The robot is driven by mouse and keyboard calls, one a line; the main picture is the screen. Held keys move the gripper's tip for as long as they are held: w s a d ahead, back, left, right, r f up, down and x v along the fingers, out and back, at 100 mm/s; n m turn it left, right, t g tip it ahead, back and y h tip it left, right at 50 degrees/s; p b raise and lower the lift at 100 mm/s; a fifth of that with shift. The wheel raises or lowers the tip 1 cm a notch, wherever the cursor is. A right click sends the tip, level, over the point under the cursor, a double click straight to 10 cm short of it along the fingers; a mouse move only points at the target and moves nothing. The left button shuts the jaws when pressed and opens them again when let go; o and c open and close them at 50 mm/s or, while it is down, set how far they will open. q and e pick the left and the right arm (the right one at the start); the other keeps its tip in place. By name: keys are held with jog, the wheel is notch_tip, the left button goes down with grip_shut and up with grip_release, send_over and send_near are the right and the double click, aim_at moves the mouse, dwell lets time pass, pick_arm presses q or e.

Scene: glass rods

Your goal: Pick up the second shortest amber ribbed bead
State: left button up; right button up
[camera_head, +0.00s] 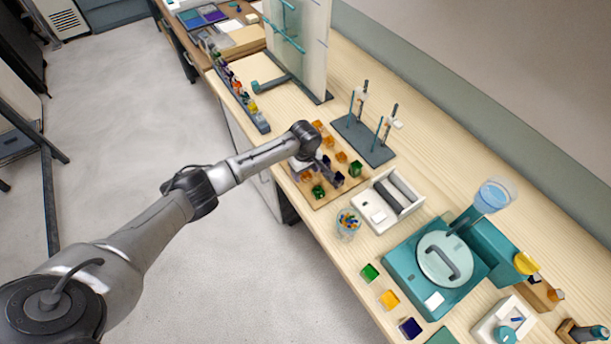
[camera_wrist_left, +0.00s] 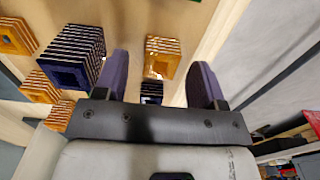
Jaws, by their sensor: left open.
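Several ribbed beads in amber, dark blue and green lie on a wooden board in the head view, among them an amber bead (camera_head: 341,157). My left gripper (camera_head: 316,168) is over the board and covers part of it. In the left wrist view the left gripper (camera_wrist_left: 160,62) is open, with an amber ribbed bead (camera_wrist_left: 163,53) showing between its fingers. I cannot tell whether the fingers touch it. Other amber ribbed beads (camera_wrist_left: 40,86) lie to the left. Which is second shortest is not clear. My right gripper is not in view.
A dark blue ribbed bead (camera_wrist_left: 72,55) is just left of the left finger, and another dark blue bead (camera_wrist_left: 152,92) shows below the amber one. A green bead (camera_head: 355,168), a stand with upright rods (camera_head: 363,140) and a white box (camera_head: 372,214) are close by.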

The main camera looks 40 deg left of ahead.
pick_arm(q)
jog(key=shift+f, duration=0.7)
jog(key=c, duration=1)
